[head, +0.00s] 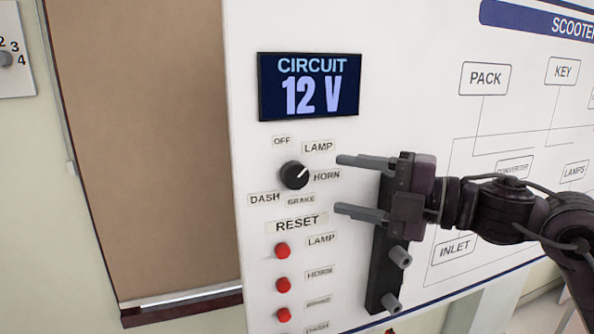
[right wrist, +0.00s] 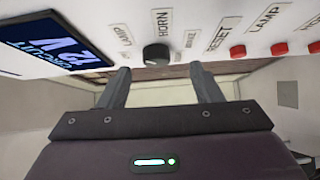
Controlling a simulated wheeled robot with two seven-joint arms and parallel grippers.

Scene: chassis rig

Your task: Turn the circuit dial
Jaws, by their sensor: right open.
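The circuit dial (head: 294,175) is a round black knob on the white panel. Its white mark points up and right, between the LAMP and HORN labels. The labels OFF, LAMP, HORN, BRAKE and DASH surround it. The display (head: 310,86) above reads "CIRCUIT 12 V". My right gripper (head: 338,183) is open and empty, to the right of the dial, with one finger above the other. In the right wrist view the dial (right wrist: 156,54) shows beyond and between the two fingertips (right wrist: 160,68), apart from them. My left gripper is not in view.
Several red reset buttons (head: 283,285) run down the panel below the dial. Black fixture with grey pegs (head: 385,270) lies behind and below my right gripper. A brown board (head: 150,150) is left of the panel. Another dial plate (head: 12,60) sits at the far left.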

